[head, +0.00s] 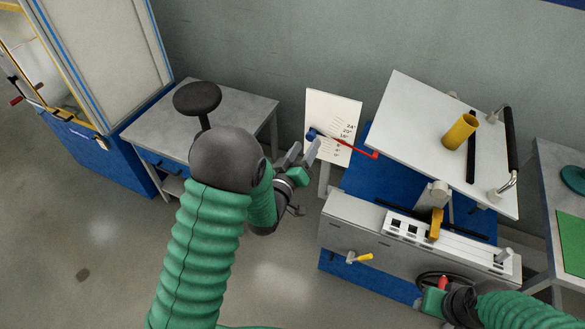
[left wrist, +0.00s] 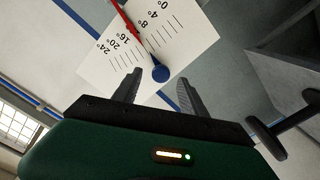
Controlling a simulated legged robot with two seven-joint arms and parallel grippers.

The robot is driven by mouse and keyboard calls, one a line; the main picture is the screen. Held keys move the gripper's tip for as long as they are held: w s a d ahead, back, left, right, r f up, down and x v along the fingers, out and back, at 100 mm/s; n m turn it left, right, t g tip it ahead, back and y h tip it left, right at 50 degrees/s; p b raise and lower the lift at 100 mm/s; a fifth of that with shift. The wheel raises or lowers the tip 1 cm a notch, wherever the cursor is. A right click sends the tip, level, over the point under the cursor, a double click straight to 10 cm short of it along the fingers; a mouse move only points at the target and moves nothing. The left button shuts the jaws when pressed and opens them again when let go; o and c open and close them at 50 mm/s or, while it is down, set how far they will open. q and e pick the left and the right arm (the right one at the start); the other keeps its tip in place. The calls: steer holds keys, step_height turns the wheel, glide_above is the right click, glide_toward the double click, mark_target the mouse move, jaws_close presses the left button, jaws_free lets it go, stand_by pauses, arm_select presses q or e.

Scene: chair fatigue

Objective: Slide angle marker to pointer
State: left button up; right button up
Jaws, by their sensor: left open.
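The angle marker is a blue round knob (head: 312,133) at the left edge of a white scale board (head: 345,107). In the left wrist view the blue knob (left wrist: 161,74) lies between the open fingers of my left gripper (left wrist: 160,80), seemingly just beyond their tips. A red pointer (head: 362,151) crosses the board; in the left wrist view the pointer (left wrist: 127,22) covers the scale between 8° and 16°. In the head view my left gripper (head: 304,152) is open, just below the knob. My right gripper (head: 431,300) is low at the right; its fingers are unclear.
A tilted grey panel (head: 415,110) carries a yellow cup (head: 459,132) and stands right of the board.

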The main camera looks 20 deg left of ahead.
arm_select(q)
steer(key=s+p, duration=0.7)
steer(key=s, duration=0.4)
steer(key=shift+s+a, duration=0.15)
steer(key=shift+s, duration=0.2)
